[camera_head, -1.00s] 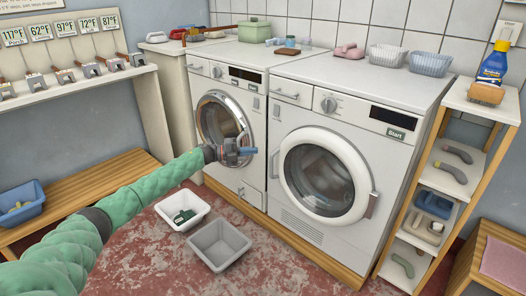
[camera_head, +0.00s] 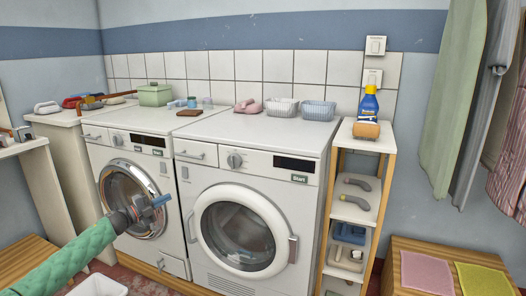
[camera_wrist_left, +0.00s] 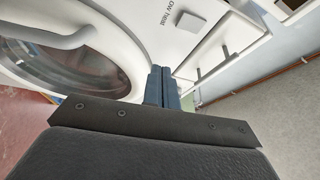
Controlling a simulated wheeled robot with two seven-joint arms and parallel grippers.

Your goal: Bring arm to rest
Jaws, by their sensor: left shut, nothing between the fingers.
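My left arm, in a green sleeve, comes in from the lower left of the head view. Its gripper (camera_head: 160,201) is in front of the left machine (camera_head: 157,150), near its round chrome-rimmed door. The blue fingers are shut together with nothing between them. They also show in the left wrist view (camera_wrist_left: 162,86), side by side, with a white machine front and a round door beyond. Whether they touch the machine I cannot tell. My right gripper is not in view.
A second white machine (camera_head: 242,199) stands to the right, its door closed. A narrow shelf (camera_head: 354,211) holds a blue bottle (camera_head: 369,103) and brushes. A wooden bench (camera_head: 398,283) bears pink and yellow cloths. A white tub (camera_head: 97,286) is on the floor at the lower left.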

